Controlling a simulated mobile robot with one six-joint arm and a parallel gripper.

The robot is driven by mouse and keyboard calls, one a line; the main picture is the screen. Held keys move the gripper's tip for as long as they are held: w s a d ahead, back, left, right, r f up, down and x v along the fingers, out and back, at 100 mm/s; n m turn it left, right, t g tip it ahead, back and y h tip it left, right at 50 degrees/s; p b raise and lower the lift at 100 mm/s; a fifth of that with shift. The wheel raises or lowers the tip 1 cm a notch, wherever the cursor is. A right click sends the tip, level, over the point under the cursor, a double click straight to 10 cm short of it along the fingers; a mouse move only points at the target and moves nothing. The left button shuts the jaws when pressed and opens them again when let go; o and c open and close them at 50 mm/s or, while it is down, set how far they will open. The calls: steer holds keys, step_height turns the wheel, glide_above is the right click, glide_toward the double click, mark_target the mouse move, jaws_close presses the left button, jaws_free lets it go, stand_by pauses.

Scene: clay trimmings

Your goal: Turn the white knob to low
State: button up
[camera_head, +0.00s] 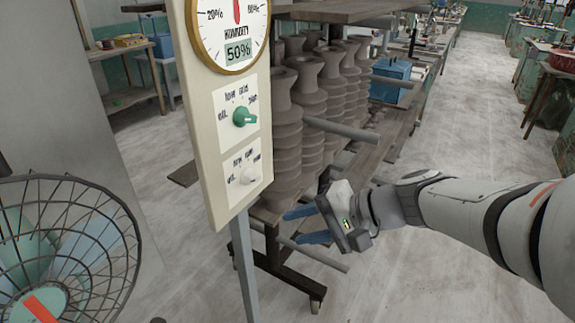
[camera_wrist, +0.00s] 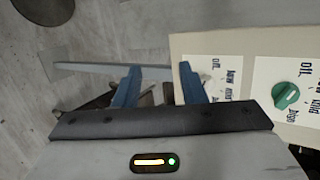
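The white knob (camera_head: 249,176) sits on the lower white label of a cream panel (camera_head: 222,140), below a green knob (camera_head: 243,117). Its pointer is too small to read against the labels. My gripper (camera_head: 303,225) is to the right of the panel and a little lower than the white knob, apart from it. The two blue fingers are spread, with nothing held between them. In the wrist view my gripper (camera_wrist: 159,75) has its right finger across the edge of the lower label (camera_wrist: 222,82). The white knob cannot be made out clearly there; the green knob (camera_wrist: 286,95) shows at right.
A humidity dial (camera_head: 232,30) reading 50% tops the panel, which stands on a grey post (camera_head: 243,265). A caged fan (camera_head: 60,250) is at lower left. A rack of grey clay pieces (camera_head: 310,90) stands behind the panel and my gripper. Open floor lies to the right.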

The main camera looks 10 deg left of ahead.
steer(key=w+a+f+m+t+y+b, duration=0.2)
steer(key=w+a+y+b, duration=0.1)
steer(key=w+b, duration=0.15)
steer(key=m+t+y+b, duration=0.2)
steer(key=m+t, duration=0.1)
glide_toward(256, 180)
steer(key=a, duration=0.1)
steer(key=x, duration=0.7)
steer(key=shift+w+a+p, duration=0.2)
steer(key=shift+w+p, duration=0.05)
steer(key=shift+p, duration=0.05)
jaws_close()
